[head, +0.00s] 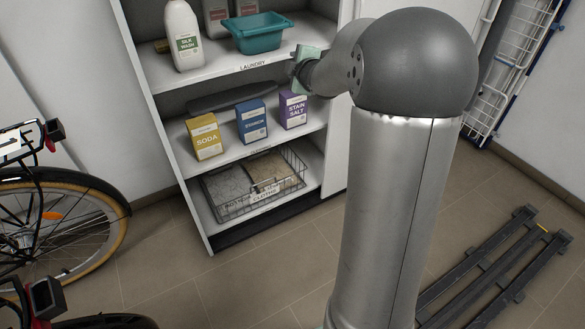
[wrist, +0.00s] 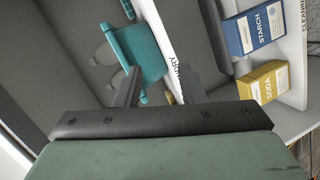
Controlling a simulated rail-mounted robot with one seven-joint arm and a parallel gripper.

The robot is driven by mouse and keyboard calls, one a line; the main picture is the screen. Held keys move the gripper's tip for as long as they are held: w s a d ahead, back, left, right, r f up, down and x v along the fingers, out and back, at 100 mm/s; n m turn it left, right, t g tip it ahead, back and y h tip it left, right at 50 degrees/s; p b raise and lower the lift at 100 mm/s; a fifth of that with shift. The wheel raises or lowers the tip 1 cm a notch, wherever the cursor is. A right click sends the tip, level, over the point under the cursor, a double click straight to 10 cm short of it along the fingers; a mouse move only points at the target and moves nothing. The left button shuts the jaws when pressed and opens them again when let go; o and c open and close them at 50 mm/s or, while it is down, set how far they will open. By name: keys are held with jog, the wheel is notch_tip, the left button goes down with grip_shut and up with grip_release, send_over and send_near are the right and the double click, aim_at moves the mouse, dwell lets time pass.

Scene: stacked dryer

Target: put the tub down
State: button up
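The teal tub (head: 257,36) stands upright on the upper shelf marked LAUNDRY, near its front edge. It also shows in the wrist view (wrist: 142,45), beyond the fingertips and toward the left finger. My gripper (head: 293,66) is in front of the shelf, just right of and lower than the tub in the head view. In the wrist view my gripper (wrist: 160,88) has its two fingers spread apart with nothing clearly held between them. The fingertips appear apart from the tub, though the left finger overlaps it in the picture.
A white SILK WASH bottle (head: 183,36) stands left of the tub. The shelf below holds SODA (head: 204,139), STARCH (head: 251,122) and STAIN SALT (head: 293,109) boxes. A wire basket (head: 255,185) is lower down. A bicycle (head: 62,215) stands at the left.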

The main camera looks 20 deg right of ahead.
jog(key=s+a+f+m+g, duration=0.4)
jog(key=s+a+f+g, duration=0.1)
jog(key=s, duration=0.8)
jog(key=s+a+f+m+g+y, duration=0.1)
jog(key=s+a+f+m+g, duration=0.4)
jog(key=s, duration=0.8)
jog(key=s+a+f+m+g, duration=0.4)
jog(key=s+a, duration=0.5)
jog(key=s, duration=0.4)
jog(key=shift+a+f+g+y, duration=0.2)
jog(key=shift+f+g+y, duration=0.3)
jog(key=shift+f, duration=0.45)
